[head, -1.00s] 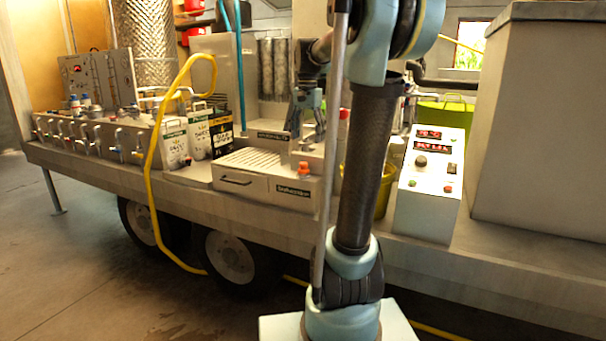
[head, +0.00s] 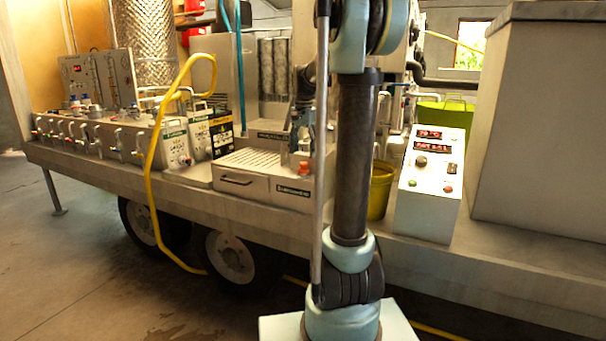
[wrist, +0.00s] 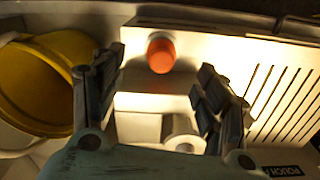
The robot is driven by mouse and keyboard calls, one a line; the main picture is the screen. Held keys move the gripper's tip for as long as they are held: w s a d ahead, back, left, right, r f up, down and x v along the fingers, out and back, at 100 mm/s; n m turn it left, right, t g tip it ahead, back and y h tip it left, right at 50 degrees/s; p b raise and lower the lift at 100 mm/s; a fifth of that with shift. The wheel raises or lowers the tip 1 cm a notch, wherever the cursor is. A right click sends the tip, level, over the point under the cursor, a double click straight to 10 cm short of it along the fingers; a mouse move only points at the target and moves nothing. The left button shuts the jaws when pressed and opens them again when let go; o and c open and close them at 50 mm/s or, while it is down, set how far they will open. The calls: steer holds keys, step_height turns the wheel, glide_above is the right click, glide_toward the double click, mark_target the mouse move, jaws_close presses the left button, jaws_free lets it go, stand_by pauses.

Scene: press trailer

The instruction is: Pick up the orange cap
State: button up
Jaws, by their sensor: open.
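The orange cap (head: 305,168) sits at the right end of the white slotted box on the trailer deck, just below my gripper in the head view. In the wrist view the orange cap (wrist: 161,56) stands on a pale ledge, at the upper middle, between the lines of the two fingers. My gripper (wrist: 156,75) is open and empty, with one finger to each side of the cap and apart from it. In the head view my gripper (head: 301,122) points down and is partly hidden by my arm.
A yellow bucket (wrist: 28,85) is close to the left finger in the wrist view. The slotted white box (head: 250,184) lies beside the cap. A control box (head: 431,185) with red displays stands to the right. A yellow hose (head: 152,150) hangs over the deck at left.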

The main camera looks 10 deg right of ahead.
mark_target(304, 162)
steer(key=shift+w+f, duration=0.15)
steer(key=shift+f, duration=1.8)
steer(key=shift+w+f, duration=0.1)
steer(key=shift+f, duration=1.85)
steer(key=c, duration=1.2)
